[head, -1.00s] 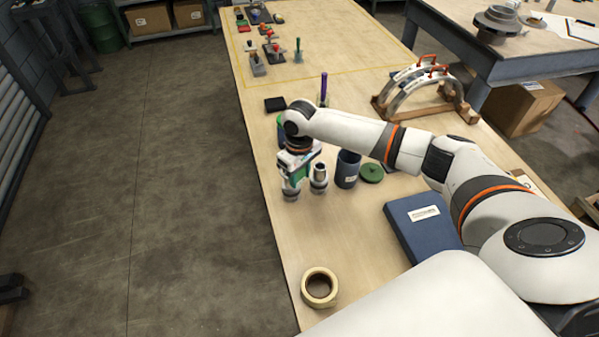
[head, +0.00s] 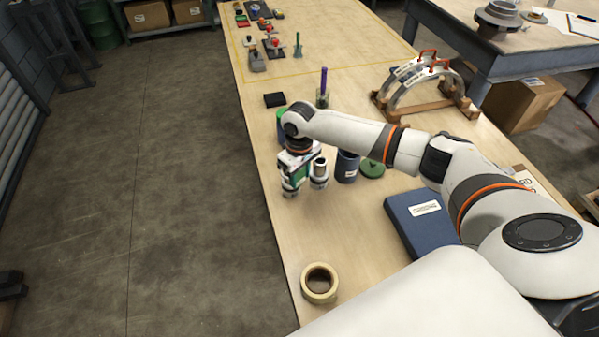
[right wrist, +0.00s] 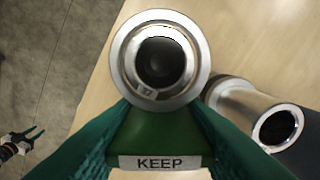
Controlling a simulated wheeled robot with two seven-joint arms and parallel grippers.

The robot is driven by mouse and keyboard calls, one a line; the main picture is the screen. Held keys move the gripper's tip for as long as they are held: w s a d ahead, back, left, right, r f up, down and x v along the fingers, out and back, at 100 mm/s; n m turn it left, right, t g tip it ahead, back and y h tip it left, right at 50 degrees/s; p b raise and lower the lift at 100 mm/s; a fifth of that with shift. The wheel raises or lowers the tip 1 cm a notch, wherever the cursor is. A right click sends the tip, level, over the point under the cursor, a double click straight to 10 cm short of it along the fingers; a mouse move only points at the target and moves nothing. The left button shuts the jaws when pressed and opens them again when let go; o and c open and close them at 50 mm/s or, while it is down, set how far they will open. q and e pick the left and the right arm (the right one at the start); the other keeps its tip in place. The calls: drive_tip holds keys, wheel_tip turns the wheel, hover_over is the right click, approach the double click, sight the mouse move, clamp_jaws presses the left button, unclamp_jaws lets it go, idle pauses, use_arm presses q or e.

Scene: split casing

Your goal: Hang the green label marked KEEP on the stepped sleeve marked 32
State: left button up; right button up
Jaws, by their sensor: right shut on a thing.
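My right gripper (head: 297,176) is shut on the green label (right wrist: 160,136) marked KEEP, just above the sleeves at the table's near left edge. In the right wrist view its green fingers (right wrist: 158,150) hold the label from both sides. A second sleeve (head: 319,174) stands to the right. My left gripper (right wrist: 24,140) shows small in the right wrist view, fingers apart.
A dark blue cup (head: 347,166) and green disc (head: 372,169) stand right of the sleeves. A blue box (head: 422,222) and tape roll (head: 319,283) lie nearer.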

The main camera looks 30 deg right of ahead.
sight(299, 184)
drive_tip(key=shift+f, duration=0.55)
drive_tip(key=shift+f+b, duration=0.6)
drive_tip(key=shift+f, duration=0.35)
drive_tip(key=o, duration=1.1)
